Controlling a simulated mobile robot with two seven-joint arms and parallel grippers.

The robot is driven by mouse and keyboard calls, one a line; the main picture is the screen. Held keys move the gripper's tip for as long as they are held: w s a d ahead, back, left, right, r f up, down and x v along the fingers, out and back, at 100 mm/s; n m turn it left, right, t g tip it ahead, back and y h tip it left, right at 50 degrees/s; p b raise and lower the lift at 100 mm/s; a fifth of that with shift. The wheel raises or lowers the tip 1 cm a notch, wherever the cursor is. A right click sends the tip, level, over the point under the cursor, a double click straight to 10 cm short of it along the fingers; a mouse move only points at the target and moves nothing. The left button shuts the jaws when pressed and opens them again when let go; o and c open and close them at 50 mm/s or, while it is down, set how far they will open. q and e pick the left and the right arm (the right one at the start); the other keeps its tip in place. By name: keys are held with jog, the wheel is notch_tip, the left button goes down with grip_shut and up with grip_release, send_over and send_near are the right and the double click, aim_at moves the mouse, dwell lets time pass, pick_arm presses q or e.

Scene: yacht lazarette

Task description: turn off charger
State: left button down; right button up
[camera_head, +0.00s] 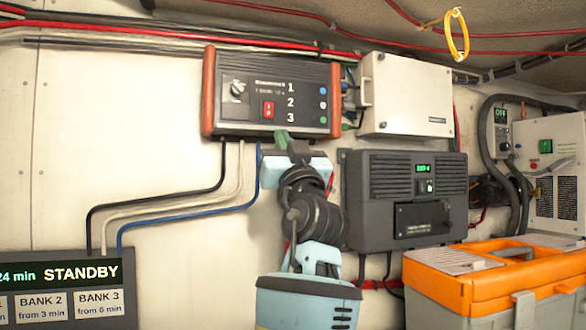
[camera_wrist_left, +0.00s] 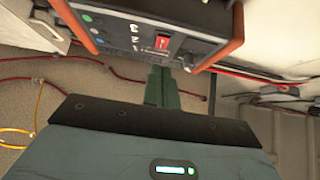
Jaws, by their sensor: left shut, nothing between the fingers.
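A dark box with orange-red end caps (camera_head: 300,80), which looks like the charger, is mounted on the wall. Its front has a rotary knob (camera_head: 238,90), a red rocker switch (camera_head: 268,108) and the numbers 1, 2, 3. The red switch also shows in the left wrist view (camera_wrist_left: 162,42). I cannot tell the rocker's position. My left gripper (camera_head: 285,137) is shut and empty, its green fingers close to the box's lower edge, below and right of the red switch. The fingers show in the left wrist view (camera_wrist_left: 162,86) too; contact cannot be told. My right gripper is not in view.
A display (camera_head: 70,275) at lower left reads STANDBY. A white box (camera_head: 405,95) and a dark grey unit (camera_head: 405,200) with a green readout are right of the charger. An orange-lidded toolbox (camera_head: 485,285) stands lower right. Cables (camera_head: 160,210) hang below the charger.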

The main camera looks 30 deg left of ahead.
pick_arm(q)
jog(key=shift+f+b+v, duration=0.3)
jog(key=shift+b+v, duration=0.2)
jog(key=shift+v, duration=1.75)
jog(key=shift+w+a+r, duration=0.1)
jog(key=shift+w+a, duration=0.05)
